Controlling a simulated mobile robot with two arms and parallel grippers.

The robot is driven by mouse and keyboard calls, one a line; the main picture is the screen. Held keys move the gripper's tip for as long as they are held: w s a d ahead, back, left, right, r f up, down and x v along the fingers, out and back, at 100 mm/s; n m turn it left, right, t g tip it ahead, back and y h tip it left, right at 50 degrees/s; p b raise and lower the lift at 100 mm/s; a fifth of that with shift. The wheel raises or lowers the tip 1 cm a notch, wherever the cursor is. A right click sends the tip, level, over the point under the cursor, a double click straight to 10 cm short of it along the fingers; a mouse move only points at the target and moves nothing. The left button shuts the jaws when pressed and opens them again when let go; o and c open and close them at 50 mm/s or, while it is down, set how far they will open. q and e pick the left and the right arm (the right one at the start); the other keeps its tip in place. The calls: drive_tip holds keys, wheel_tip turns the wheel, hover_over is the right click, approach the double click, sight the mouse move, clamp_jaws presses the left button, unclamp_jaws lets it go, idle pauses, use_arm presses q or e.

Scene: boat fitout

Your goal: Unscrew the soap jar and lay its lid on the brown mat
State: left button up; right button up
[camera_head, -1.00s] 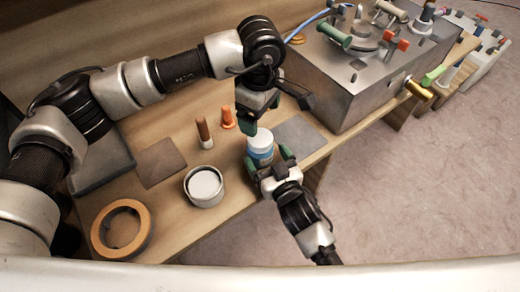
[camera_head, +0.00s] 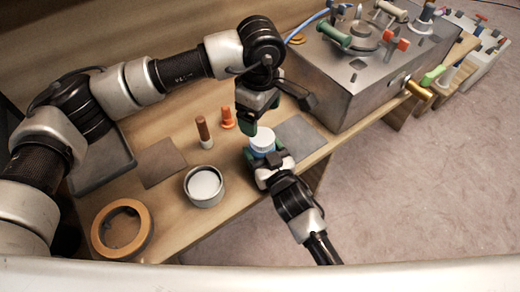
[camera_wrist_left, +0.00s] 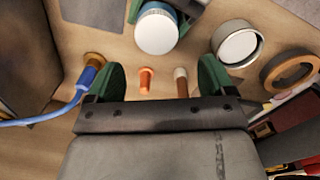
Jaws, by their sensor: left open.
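The soap jar (camera_head: 263,152) is blue with a white lid (camera_head: 262,140); the lid also shows in the left wrist view (camera_wrist_left: 156,33). My right gripper (camera_head: 268,159) has its green fingers on both sides of the jar body and appears closed on it, partly hiding it. My left gripper (camera_head: 249,129) is just above and behind the lid in the head view. In the left wrist view (camera_wrist_left: 160,80) its fingers are wide apart with nothing between them. The brown mat (camera_head: 162,162) lies bare on the bench at the left.
An open round tin (camera_head: 204,187) and a tape ring (camera_head: 122,229) stand near the front edge. An orange peg (camera_head: 227,118) and a brown-topped stick (camera_head: 204,132) stand behind the jar. A grey mat (camera_head: 304,135) and a large metal box (camera_head: 350,90) are at the right.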

sight(262, 136)
drive_tip(key=shift+c, duration=1.3)
use_arm(q)
drive_tip(key=shift+m, duration=0.4)
use_arm(e)
drive_tip(key=shift+c, duration=0.7)
use_arm(q)
drive_tip(key=shift+w+d+m, duration=0.15)
drive_tip(key=shift+d+m, duration=0.05)
drive_tip(key=shift+m, duration=1.4)
drive_tip(key=shift+f, duration=0.3)
wheel_tip(262, 136, down, 7)
drive_tip(key=shift+f, duration=0.2)
drive_tip(key=shift+c, duration=0.3)
drive_tip(key=c, duration=0.9)
drive_tip(key=shift+o, duration=0.2)
drive_tip(key=shift+n, duration=1.2)
